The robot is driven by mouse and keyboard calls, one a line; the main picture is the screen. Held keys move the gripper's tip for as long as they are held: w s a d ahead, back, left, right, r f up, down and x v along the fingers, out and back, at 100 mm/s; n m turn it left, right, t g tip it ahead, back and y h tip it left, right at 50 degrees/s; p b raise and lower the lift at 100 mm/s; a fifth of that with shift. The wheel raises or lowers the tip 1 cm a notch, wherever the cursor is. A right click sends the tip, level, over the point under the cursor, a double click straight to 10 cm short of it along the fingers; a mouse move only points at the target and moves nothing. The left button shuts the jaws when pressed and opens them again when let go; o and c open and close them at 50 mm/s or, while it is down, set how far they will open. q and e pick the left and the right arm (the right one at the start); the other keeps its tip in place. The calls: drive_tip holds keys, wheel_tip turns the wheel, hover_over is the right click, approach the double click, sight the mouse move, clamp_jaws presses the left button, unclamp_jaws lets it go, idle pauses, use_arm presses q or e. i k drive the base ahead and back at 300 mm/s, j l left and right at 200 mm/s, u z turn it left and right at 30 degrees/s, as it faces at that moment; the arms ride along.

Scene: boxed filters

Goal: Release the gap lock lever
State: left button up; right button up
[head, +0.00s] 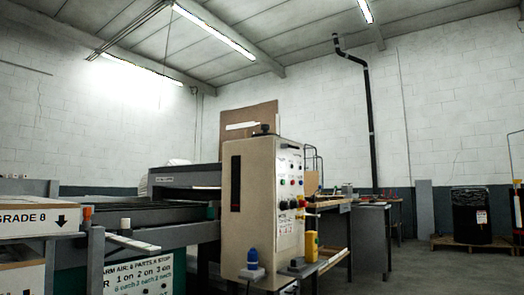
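I cannot make out a gap lock lever for certain. A beige control cabinet (262,205) stands in the middle of the head view, with coloured buttons and knobs on its right face. A blue-topped part (252,260) sits low at its front, and a yellow part (311,246) stands at its lower right. An orange-topped part (87,217) and a white knob (125,223) stand on the machine (175,220) at left. Neither of my grippers is in view.
A box marked "GRADE 8" (38,220) is at the left edge. A workbench (372,238) stands behind the cabinet at right. A dark wrapped stack (471,215) rests on a pallet (470,245) at far right. The floor (430,270) at lower right is clear.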

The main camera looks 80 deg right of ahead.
sight(287, 145)
drive_tip(key=l+z, duration=0.15)
drive_tip(key=z, duration=2.85)
